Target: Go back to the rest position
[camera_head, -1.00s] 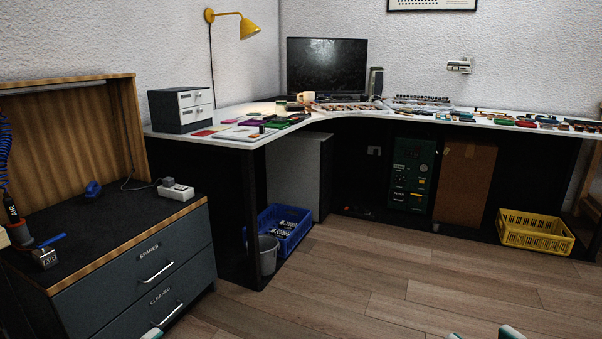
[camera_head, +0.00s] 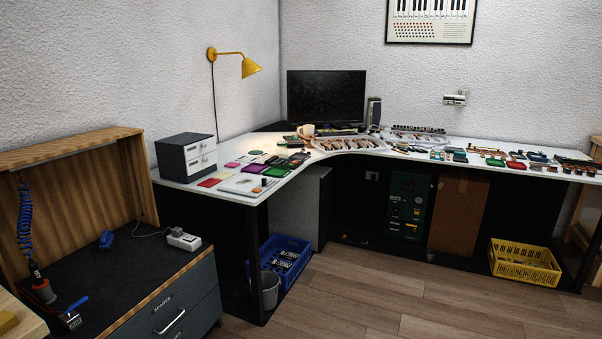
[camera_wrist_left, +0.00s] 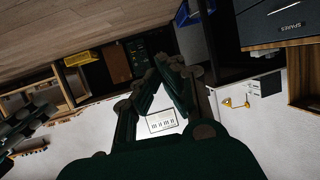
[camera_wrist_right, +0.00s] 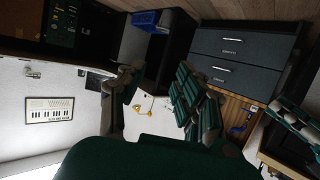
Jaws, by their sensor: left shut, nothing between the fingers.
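My left gripper (camera_wrist_left: 168,62) shows in the left wrist view. Its dark green fingers meet at the tips, and nothing is between them. My right gripper (camera_wrist_right: 157,72) shows in the right wrist view. Its fingers stand apart, and I see nothing held between them. Neither gripper is in the head view now. Both are away from the white worktop (camera_head: 226,180), and neither touches anything that I can see.
A dark drawer cabinet (camera_head: 180,310) stands at left, with a socket strip (camera_head: 184,239) on top. A blue crate (camera_head: 285,262) and a grey bin (camera_head: 270,291) sit under the worktop. A yellow crate (camera_head: 525,262) is at right. The wooden floor (camera_head: 390,305) between is clear.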

